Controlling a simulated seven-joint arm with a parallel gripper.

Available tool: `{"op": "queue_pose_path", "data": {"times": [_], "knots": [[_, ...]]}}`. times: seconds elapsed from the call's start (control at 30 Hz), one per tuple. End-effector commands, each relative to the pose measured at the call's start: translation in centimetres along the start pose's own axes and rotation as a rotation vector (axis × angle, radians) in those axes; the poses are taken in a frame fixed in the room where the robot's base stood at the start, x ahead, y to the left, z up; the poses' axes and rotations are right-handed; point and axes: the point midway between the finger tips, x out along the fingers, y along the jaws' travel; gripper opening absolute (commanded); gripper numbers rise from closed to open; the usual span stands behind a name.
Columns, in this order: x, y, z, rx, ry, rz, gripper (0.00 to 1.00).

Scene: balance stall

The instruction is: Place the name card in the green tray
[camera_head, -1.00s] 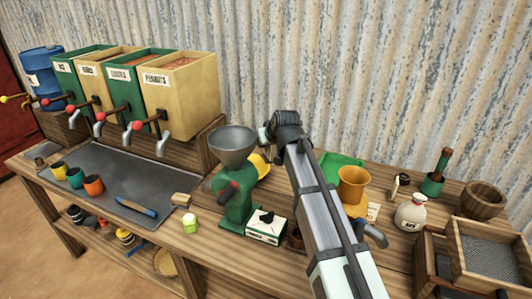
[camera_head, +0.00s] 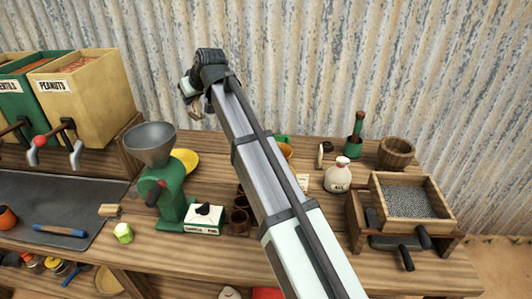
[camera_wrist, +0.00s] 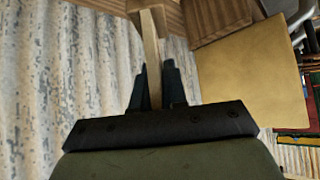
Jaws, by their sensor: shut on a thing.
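The green hand mill (camera_head: 166,190) and a white box (camera_head: 203,219) stand below my arm. The peanuts bin (camera_head: 85,92) is at left. The white bottle (camera_head: 338,176), wooden bowl (camera_head: 397,152) and wooden sieve box (camera_head: 412,203) stand at right.

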Motion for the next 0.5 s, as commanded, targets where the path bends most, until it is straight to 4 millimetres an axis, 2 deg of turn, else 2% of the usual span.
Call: {"op": "queue_pose_path", "data": {"times": [0.27,0.5], "knots": [[0.1,7.5,0.2,-0.061,0.001,-0.063,0.00],[-0.6,15.2,0.9,-0.134,0.001,-0.137,0.00]]}}
